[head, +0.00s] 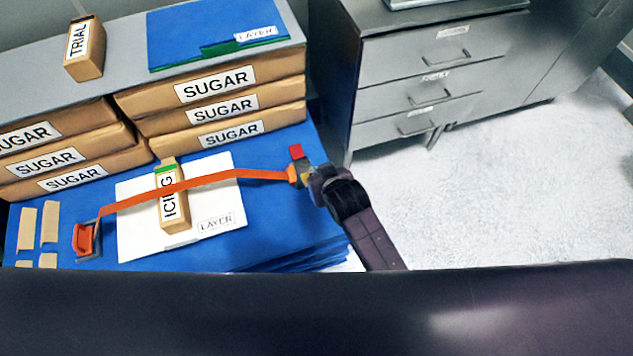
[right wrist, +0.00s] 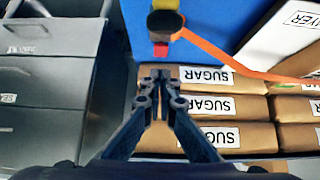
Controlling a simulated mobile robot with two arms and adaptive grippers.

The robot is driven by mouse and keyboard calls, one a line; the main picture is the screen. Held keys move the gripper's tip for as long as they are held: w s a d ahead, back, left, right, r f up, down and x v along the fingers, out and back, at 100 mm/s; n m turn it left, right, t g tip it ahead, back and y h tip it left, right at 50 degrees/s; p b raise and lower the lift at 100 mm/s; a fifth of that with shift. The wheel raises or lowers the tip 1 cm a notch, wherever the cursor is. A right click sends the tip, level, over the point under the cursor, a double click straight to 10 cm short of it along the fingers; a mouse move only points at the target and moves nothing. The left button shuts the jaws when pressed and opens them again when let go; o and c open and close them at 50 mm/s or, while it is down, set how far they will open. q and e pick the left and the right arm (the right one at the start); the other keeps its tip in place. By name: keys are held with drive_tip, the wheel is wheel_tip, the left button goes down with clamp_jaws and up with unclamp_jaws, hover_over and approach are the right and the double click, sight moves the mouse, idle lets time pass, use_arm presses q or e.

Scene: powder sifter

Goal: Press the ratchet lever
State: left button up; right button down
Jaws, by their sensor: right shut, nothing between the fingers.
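The ratchet sits at the right end of an orange strap (head: 200,183), at the right edge of the blue stack. Its red part (head: 297,151) shows at the top, and in the right wrist view it shows as a small red patch (right wrist: 160,50) below a dark rounded piece (right wrist: 165,24). My right gripper (head: 318,176) is right beside the ratchet and partly hides it. In the right wrist view its fingertips (right wrist: 156,78) are together and empty, just short of the red patch in the picture. I cannot tell whether they touch it. My left gripper is not in view.
The strap crosses an ICING box (head: 174,212) on a white LAYER sheet (head: 135,222) and ends at an orange-and-metal fitting (head: 85,240). SUGAR packs (head: 206,98) stand behind, below a grey shelf (head: 40,85). A grey drawer cabinet (head: 430,60) stands right; the floor before it is clear.

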drive_tip(key=x, duration=0.3)
drive_tip(key=f, duration=0.1)
drive_tip(key=s+f, duration=0.1)
drive_tip(key=f, duration=0.1)
drive_tip(key=shift+s+d, duration=0.15)
drive_tip(key=shift+d, duration=0.1)
drive_tip(key=shift+s+d+f, duration=0.1)
drive_tip(key=shift+s+f, duration=0.2)
drive_tip(key=shift+f, duration=0.1)
